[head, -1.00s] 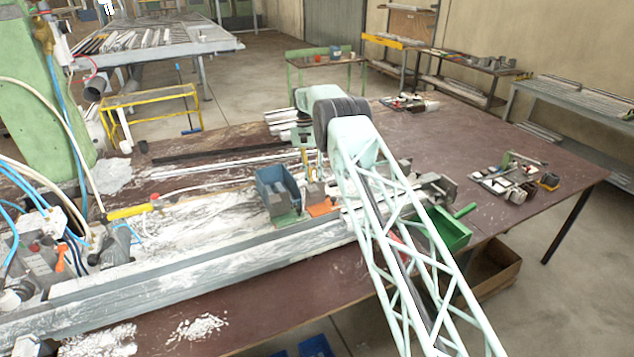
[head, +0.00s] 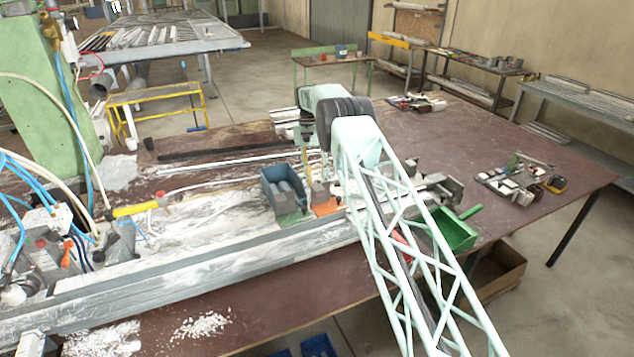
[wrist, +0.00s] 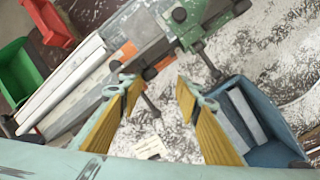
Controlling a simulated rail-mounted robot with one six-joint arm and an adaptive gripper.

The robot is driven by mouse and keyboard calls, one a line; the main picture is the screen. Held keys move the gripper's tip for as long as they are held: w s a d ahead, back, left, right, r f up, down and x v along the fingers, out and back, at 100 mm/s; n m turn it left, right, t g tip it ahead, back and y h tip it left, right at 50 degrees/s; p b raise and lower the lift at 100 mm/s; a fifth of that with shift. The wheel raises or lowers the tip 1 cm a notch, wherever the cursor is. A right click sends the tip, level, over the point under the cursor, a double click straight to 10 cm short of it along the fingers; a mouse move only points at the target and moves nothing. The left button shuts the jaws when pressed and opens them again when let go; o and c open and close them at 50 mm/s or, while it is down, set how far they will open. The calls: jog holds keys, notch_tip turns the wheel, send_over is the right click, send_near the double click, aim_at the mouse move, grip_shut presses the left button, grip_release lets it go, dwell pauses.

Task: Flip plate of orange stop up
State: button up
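In the wrist view a small orange patch (wrist: 127,51) shows beside the pale bars, above the fingers. I cannot tell how its plate lies. My gripper (wrist: 157,85) points down with its two yellow-padded fingers apart and nothing held between them. A dark rod with a black end shows just past the fingertips. In the head view my gripper (head: 308,172) hangs above and slightly left of the orange stop.
A blue bin (head: 268,190) stands left of the stop, close to my right finger in the wrist view (wrist: 272,152). A green stop (head: 291,219) lies in front of it. Pale bars (wrist: 65,85) and a green bin (head: 455,230) are on the other side.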

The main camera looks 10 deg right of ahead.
jog(key=shift+a+r, duration=0.1)
dwell(0.3)
jog(key=v, duration=0.7)
dwell(0.6)
jog(key=shift+r, duration=0.2)
dwell(0.5)
